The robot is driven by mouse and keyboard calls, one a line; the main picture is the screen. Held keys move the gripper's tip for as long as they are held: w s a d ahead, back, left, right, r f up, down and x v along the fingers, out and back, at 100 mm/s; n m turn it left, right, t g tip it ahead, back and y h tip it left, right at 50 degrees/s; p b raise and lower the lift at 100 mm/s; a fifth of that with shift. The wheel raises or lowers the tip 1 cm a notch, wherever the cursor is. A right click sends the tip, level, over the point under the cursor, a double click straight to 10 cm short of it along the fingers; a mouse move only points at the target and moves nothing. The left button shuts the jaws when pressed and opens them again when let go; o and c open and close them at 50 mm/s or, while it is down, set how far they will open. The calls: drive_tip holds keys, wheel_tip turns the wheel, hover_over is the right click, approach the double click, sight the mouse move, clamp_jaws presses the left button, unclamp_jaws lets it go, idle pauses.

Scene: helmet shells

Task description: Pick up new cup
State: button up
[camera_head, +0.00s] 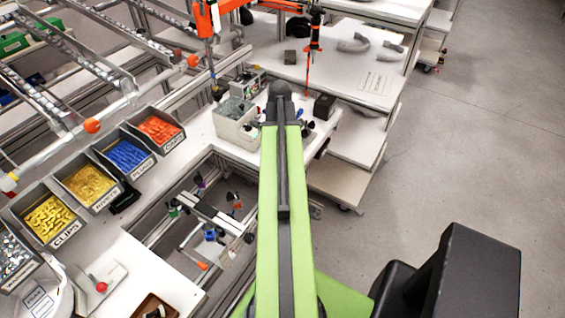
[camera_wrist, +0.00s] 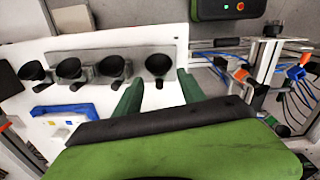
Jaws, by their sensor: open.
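Several black cups stand in a row on a white surface in the wrist view. The rightmost cup (camera_wrist: 158,65) stands a little apart from the others, with a dark stem below it. Another black cup (camera_wrist: 111,66) is just left of it, in front of a grey block. My gripper (camera_wrist: 159,77) has its two green fingers spread, one on each side below the rightmost cup. Nothing is seen held between them. In the head view my green arm reaches to the far bench, and I cannot make out the fingers or the cups there.
A blue bracket (camera_wrist: 64,111) lies on the white surface at left. A frame with blue cables (camera_wrist: 237,75) stands at right. In the head view, a grey bin (camera_head: 236,122) is left of my arm's end, and a dark block (camera_head: 324,106) is right of it.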

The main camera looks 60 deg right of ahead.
drive_tip(key=shift+f, duration=0.7)
drive_tip(key=shift+r, duration=0.15)
clamp_jaws()
